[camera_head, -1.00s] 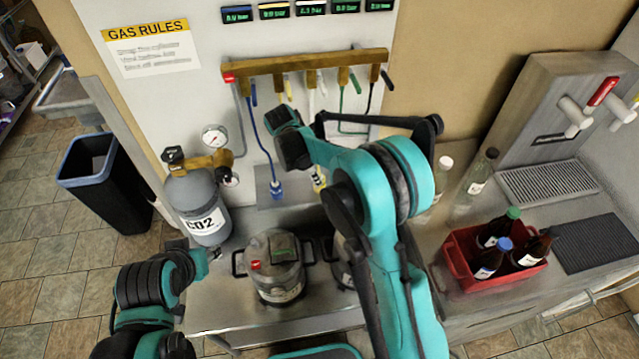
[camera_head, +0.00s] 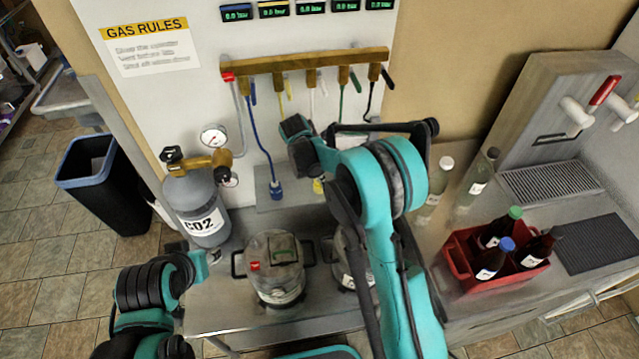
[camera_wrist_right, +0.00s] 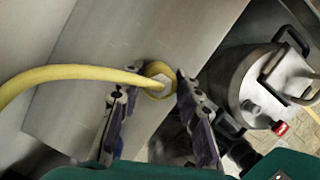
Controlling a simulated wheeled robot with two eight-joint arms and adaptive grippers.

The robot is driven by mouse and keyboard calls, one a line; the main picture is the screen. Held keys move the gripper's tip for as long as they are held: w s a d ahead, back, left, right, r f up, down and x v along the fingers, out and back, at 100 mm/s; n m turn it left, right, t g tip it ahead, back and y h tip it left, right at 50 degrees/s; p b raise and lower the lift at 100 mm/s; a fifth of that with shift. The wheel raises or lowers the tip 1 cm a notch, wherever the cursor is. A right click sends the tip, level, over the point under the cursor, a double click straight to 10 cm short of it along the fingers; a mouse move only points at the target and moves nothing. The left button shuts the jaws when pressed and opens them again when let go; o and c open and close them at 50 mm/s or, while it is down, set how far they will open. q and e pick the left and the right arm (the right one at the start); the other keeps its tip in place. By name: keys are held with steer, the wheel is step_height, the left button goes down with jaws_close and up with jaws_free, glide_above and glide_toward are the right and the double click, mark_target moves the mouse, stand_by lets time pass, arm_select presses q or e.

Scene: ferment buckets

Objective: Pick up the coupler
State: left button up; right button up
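The coupler with a yellow ring (camera_wrist_right: 154,92) sits at the end of a yellow hose (camera_wrist_right: 70,73) in the right wrist view, in front of a grey panel. My right gripper (camera_wrist_right: 152,86) is open, with one finger on each side of the coupler. I cannot tell whether either finger touches it. In the head view a yellow coupler (camera_head: 318,186) shows low beside my right arm, which hides my right fingers. My left arm is at the lower left of the head view; its gripper cannot be made out.
A blue coupler (camera_head: 276,190) hangs to the left. A lidded metal keg (camera_head: 275,268) stands below, with a second keg (camera_head: 352,272) partly behind my right arm. A CO2 cylinder (camera_head: 199,207) stands left. A red crate (camera_head: 480,282) of bottles is right.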

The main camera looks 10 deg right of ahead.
jaws_close()
steer(key=shift+r, duration=0.55)
steer(key=r, duration=0.1)
steer(key=r+p, duration=0.1)
steer(key=shift+s+r, duration=0.3)
steer(key=shift+s, duration=0.05)
steer(key=s, duration=1.7)
steer(key=shift+s+p, duration=0.15)
steer(key=shift+p, duration=0.25)
steer(key=shift+f, duration=0.1)
